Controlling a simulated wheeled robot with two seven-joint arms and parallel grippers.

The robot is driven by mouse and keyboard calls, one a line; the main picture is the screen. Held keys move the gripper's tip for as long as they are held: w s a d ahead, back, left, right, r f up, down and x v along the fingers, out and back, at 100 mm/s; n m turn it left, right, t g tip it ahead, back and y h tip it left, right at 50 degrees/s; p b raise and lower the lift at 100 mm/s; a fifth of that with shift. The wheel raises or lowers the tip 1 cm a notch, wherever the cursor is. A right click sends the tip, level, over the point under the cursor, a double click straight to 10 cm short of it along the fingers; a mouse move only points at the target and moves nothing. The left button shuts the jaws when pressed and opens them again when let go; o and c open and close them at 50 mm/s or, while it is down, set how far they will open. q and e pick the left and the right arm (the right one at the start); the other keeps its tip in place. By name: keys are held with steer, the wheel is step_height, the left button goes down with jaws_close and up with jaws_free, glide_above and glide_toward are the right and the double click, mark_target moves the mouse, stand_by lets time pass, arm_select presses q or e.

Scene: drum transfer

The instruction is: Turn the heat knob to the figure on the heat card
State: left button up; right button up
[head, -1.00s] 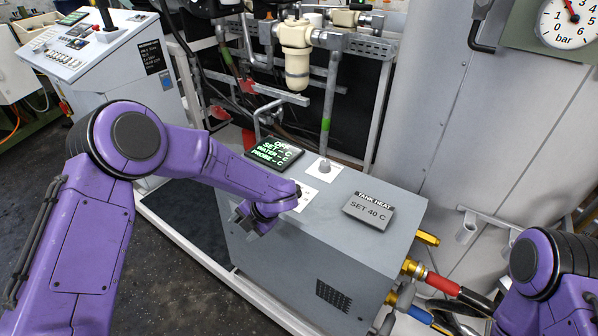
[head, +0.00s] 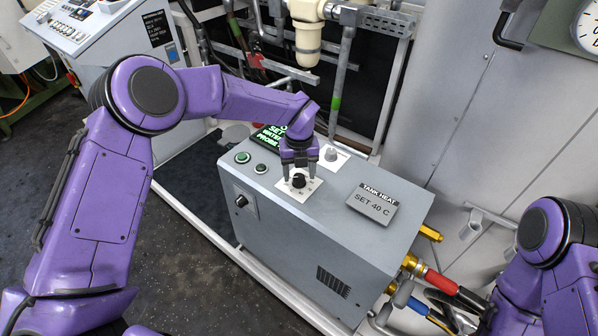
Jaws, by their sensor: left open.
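The heat card (head: 371,205) lies on the right part of the grey cabinet's top and reads "TANK HEAT, SET 40 C". A black knob (head: 298,181) sits on a white dial plate (head: 309,188) on the same top; I take it to be the heat knob. Its dial marks are too small to read. My left gripper (head: 299,166) points down just above and behind this knob, open and empty, with its fingers apart from the knob as far as I can tell. My right forearm shows at the right edge, but its gripper is out of view.
A display (head: 268,137) with green text is partly hidden behind my left gripper. A grey knob (head: 331,155) on a white plate stands close to its right. Hoses leave the cabinet's (head: 285,235) right side.

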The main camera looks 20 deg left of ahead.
arm_select(q)
steer(key=shift+w+f, duration=0.25)
steer(key=shift+f, duration=0.35)
steer(key=shift+w+f, duration=0.2)
steer(key=shift+f, duration=0.4)
steer(key=shift+s+a, duration=0.1)
steer(key=shift+s+r, duration=0.15)
steer(key=shift+s, duration=0.1)
steer(key=shift+w, duration=0.1)
steer(key=c, duration=1.1)
steer(key=shift+o, duration=0.2)
arm_select(e)
steer(key=shift+w+r, duration=0.1)
steer(key=shift+r, duration=0.1)
arm_select(q)
steer(key=shift+m, duration=0.3)
